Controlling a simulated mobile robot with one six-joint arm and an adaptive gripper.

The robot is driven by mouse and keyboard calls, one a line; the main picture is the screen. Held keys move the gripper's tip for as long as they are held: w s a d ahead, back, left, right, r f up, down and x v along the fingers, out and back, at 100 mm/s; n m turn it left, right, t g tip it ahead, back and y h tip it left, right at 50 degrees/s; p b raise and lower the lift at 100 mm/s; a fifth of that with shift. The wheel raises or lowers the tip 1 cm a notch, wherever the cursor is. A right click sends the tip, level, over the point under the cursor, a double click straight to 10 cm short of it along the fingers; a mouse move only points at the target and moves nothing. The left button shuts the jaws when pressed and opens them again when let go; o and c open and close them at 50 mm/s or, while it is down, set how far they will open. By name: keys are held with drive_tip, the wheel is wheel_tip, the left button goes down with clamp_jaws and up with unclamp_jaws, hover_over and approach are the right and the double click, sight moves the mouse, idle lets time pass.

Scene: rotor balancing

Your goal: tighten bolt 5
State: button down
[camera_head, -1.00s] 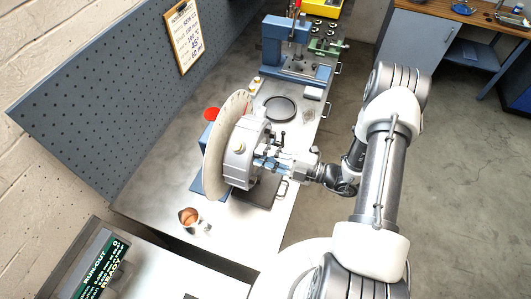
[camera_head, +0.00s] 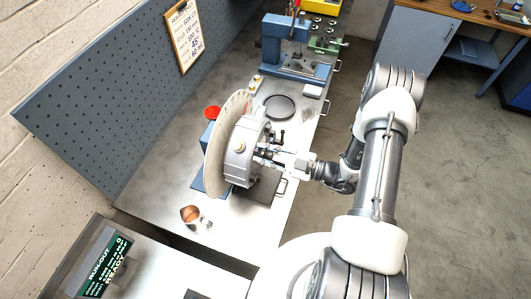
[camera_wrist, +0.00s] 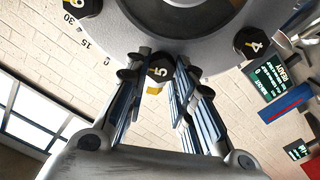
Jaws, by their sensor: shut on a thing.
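The rotor (camera_head: 241,150), a thin pale disc with a grey hub, stands upright on its stand on the bench. In the wrist view, the dark head of bolt 5 (camera_wrist: 159,71), marked with a yellow 5, sits at the rim of the grey hub face (camera_wrist: 190,45). My gripper (camera_wrist: 161,78) has its fingers on both sides of that head and is shut on it; the finger pads partly hide its sides. My gripper also shows in the head view (camera_head: 271,155), reaching the hub face from the right. The bolt's seating depth cannot be told.
Bolt 4 (camera_wrist: 250,43) and bolt 6 (camera_wrist: 84,6) flank bolt 5. A copper-coloured cup (camera_head: 190,214) stands at the bench front. A black ring (camera_head: 280,107) and a blue press (camera_head: 285,45) are farther back. The run-out display (camera_head: 105,266) reads READY.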

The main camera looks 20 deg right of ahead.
idle(0.4)
drive_tip(key=c, duration=1.4)
unclamp_jaws()
drive_tip(key=shift+o, duration=0.2)
drive_tip(key=v, duration=1.2)
